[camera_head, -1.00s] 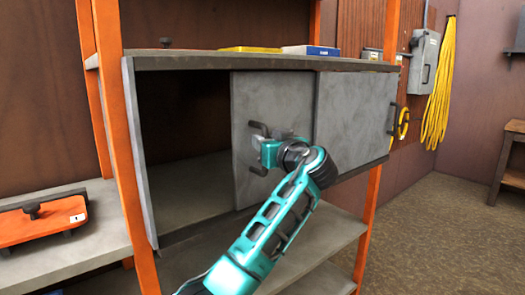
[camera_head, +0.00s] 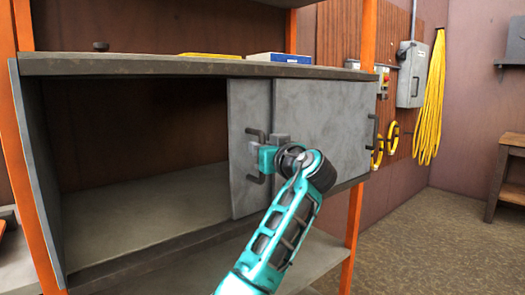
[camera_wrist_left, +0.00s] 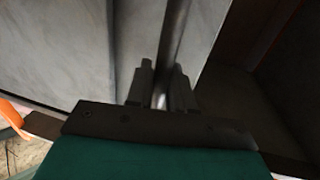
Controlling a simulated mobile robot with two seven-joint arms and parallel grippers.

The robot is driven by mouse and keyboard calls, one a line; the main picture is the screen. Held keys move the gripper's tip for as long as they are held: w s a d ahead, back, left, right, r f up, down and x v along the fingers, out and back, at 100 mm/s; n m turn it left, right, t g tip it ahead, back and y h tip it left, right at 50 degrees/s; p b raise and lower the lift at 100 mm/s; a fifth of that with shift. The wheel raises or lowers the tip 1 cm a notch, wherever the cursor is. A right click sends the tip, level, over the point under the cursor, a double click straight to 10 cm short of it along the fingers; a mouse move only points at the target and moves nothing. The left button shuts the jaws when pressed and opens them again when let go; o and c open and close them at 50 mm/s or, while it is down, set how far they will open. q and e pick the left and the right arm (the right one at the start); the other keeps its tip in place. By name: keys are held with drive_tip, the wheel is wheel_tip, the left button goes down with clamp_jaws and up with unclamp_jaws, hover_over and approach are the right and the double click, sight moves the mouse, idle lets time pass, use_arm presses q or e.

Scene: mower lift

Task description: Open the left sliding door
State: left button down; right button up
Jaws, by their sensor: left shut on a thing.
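The grey left sliding door (camera_head: 240,185) is slid to the right, and its right part lies behind the grey right door (camera_head: 325,125). The left side of the cabinet is wide open and looks empty. The left door's dark bar handle (camera_head: 256,133) stands upright. My left gripper (camera_head: 265,158) is shut on this handle. In the left wrist view the fingers (camera_wrist_left: 161,95) are on either side of the handle bar (camera_wrist_left: 174,35), with the pale door surface behind and the dark opening to the right. My right gripper is not in view.
The right door has its own dark handle (camera_head: 374,133) near its right edge. A yellow item (camera_head: 209,56) and a blue box (camera_head: 279,57) lie on the cabinet top. Orange posts (camera_head: 360,200) frame the shelf. Open floor (camera_head: 430,250) lies to the right.

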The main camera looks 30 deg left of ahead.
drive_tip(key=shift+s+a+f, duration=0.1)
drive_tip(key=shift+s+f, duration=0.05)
use_arm(q)
drive_tip(key=c, duration=1.2)
unclamp_jaws()
drive_tip(key=shift+o, duration=0.2)
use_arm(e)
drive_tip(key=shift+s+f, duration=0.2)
use_arm(q)
drive_tip(key=v, duration=1.3)
drive_tip(key=shift+b, duration=0.35)
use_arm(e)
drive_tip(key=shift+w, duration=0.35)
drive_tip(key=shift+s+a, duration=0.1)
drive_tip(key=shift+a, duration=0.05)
